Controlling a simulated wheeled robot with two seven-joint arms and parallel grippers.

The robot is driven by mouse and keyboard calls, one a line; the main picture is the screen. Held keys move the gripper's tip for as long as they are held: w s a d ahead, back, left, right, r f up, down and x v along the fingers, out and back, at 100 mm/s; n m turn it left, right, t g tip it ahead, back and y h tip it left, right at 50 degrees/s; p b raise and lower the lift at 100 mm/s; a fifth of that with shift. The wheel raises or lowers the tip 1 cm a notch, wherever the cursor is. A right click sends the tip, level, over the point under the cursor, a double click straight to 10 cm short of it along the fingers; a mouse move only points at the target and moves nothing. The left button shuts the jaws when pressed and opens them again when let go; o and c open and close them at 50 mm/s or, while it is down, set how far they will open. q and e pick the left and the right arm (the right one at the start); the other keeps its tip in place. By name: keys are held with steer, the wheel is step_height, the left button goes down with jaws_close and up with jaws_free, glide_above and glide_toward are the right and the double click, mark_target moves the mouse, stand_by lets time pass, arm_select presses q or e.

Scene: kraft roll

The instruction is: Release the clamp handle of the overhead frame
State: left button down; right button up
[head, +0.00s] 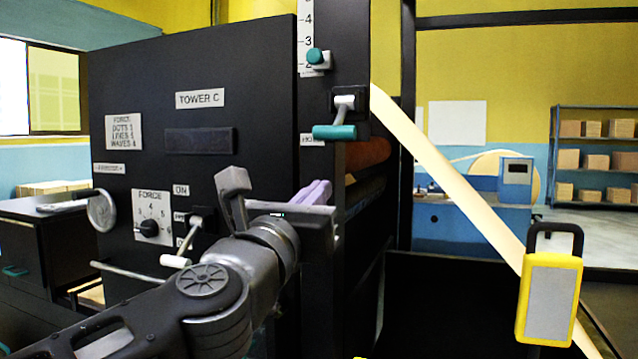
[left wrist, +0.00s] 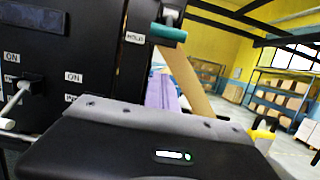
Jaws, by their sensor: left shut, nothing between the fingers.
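A handle with a teal grip (head: 334,132) and a pale shaft sits on the dark upright post of the machine. It also shows in the left wrist view (left wrist: 168,32), beside a HOLD label. My left gripper (head: 322,225) is below this handle, in front of the post, and apart from it. It is shut and empty; its fingertips are hard to make out. In the left wrist view, my gripper's dark housing fills the bottom and hides what lies behind it. My right gripper is in neither view.
A white-gripped lever (head: 178,260) and a FORCE dial (head: 149,228) are on the black panel (head: 235,80) to the left. A teal knob (head: 315,56) sits on the scale above. A pale paper strip (head: 460,190) slants down right, near a yellow-framed box (head: 550,298).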

mark_target(339, 121)
arm_select(q)
steer(key=w+d+r+p, duration=0.2)
steer(key=w+r+p, duration=0.3)
steer(key=w, duration=0.1)
steer(key=shift+r, duration=0.2)
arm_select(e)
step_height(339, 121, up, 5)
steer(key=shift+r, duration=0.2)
arm_select(q)
steer(key=shift+s+a+r, duration=0.1)
steer(key=shift+s+r, duration=0.1)
steer(key=shift+s, duration=0.05)
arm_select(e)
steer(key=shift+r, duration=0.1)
arm_select(q)
steer(key=shift+s+r+p, duration=0.15)
steer(key=shift+r+p, duration=0.1)
steer(key=shift+p, duration=0.1)
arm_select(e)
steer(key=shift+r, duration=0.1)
